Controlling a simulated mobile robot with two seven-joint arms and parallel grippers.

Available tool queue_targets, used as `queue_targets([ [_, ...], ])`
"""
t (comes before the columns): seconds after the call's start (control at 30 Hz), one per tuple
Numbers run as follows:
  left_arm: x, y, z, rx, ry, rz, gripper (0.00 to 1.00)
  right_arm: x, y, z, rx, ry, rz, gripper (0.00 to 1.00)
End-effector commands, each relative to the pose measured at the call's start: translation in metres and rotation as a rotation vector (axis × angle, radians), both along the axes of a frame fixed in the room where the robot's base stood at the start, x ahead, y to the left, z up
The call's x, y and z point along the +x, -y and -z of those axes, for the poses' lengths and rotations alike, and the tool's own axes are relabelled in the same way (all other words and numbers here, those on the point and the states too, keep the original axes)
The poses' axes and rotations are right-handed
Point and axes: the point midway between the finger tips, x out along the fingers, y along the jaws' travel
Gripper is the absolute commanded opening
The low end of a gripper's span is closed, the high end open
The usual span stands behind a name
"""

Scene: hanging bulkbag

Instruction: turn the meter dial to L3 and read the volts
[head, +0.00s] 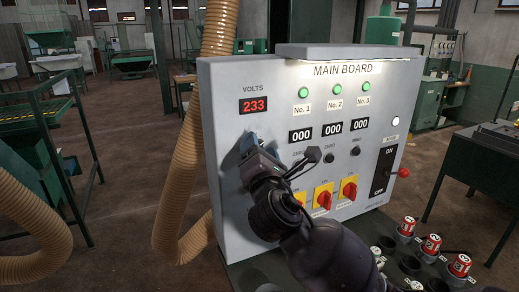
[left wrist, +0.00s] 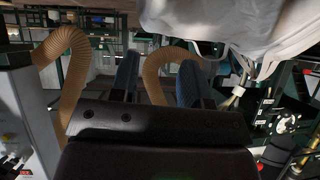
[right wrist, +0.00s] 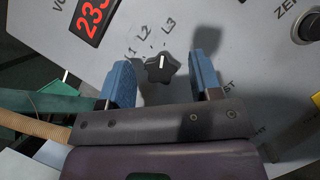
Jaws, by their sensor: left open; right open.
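The main board (head: 225,95) stands in the middle of the head view. Its red volts display (head: 253,105) reads 233. The meter dial (right wrist: 159,68) is a black lobed knob with a white pointer mark, below the labels L1, L2 and L3. The mark points up in the right wrist view, closer to L3 than L2. My right gripper (right wrist: 163,74) is open, its blue fingers on either side of the dial with gaps. In the head view it hides the dial. My left gripper (left wrist: 159,80) is open and empty, seen only in its wrist view.
Red-yellow rotary switches (head: 349,189) and small black knobs (head: 355,152) sit right of my right gripper. A red-knobbed lever (head: 403,172) sticks out at the board's right side. A ribbed hose (head: 187,170) hangs on its left. Red-topped plugs (head: 431,243) stand in front.

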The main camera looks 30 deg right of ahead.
Motion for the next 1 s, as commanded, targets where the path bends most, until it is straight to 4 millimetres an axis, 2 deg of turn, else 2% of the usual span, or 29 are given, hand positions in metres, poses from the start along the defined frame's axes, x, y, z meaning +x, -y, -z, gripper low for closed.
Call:
queue_targets([
  [0.17, 0.001, 0.0, 0.005, 0.0, 0.002, 0.0, 0.43, -0.021, -0.007, 0.008, 0.003, -0.001, -0.002, 0.58],
  [0.4, 0.004, 0.001, 0.008, 0.0, 0.013, 0.001, 0.43, -0.061, -0.021, 0.021, 0.004, -0.002, -0.001, 0.58],
  [0.6, 0.006, 0.001, 0.009, 0.0, 0.02, 0.003, 0.43, -0.085, -0.029, 0.028, 0.003, -0.003, -0.001, 0.58],
  [0.8, 0.007, 0.001, 0.01, 0.0, 0.02, 0.003, 0.43, -0.095, -0.033, 0.03, 0.001, -0.001, 0.0, 0.58],
  [1.0, 0.007, 0.001, 0.009, 0.0, 0.02, 0.003, 0.43, -0.095, -0.033, 0.03, 0.0, -0.001, 0.0, 0.58],
])
